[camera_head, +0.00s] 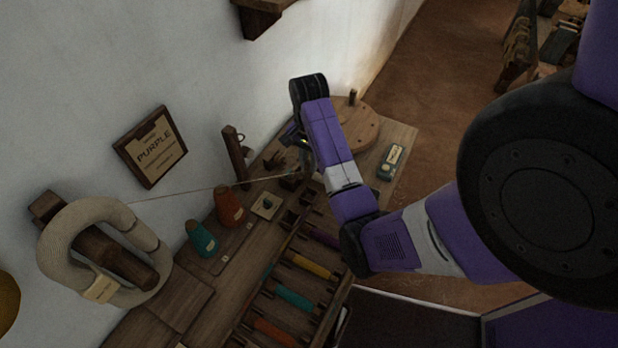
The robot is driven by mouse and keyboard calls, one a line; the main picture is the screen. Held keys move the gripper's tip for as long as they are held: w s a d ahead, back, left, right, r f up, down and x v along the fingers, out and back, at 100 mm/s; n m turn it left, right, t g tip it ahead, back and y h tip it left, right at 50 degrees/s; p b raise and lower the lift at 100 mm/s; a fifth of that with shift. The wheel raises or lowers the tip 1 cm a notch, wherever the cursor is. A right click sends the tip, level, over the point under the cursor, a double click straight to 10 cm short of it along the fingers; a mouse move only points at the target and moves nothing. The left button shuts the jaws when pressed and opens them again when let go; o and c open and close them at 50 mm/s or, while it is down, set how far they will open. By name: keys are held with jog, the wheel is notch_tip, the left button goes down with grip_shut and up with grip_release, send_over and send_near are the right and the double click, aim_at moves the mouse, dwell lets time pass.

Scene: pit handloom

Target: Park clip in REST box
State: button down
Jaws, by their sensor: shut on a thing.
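My gripper (304,155) hangs over the far part of the wooden bench, left of my purple forearm. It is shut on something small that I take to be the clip. The jaws and the clip are mostly hidden and too dark to make out. A thin thread (215,188) runs from the pale skein on the wall to just below the gripper. A small dark wooden box (290,182) sits on the bench under the gripper. No REST label can be read, so I cannot tell whether it is the REST box.
The bench holds a teal cone (201,239), an orange-brown cone (230,206), a rack of coloured bobbins (293,298), a round wooden disc (356,124) and a green device (391,161).

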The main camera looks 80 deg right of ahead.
aim_at(309, 162)
notch_tip(309, 162, up, 7)
jog(key=p, duration=0.5)
jog(key=shift+f, duration=0.15)
jog(key=shift+r, duration=0.25)
jog(key=shift+d+r, duration=0.15)
jog(key=shift+d, duration=0.05)
jog(key=shift+a+p, duration=0.1)
jog(key=shift+p, duration=0.2)
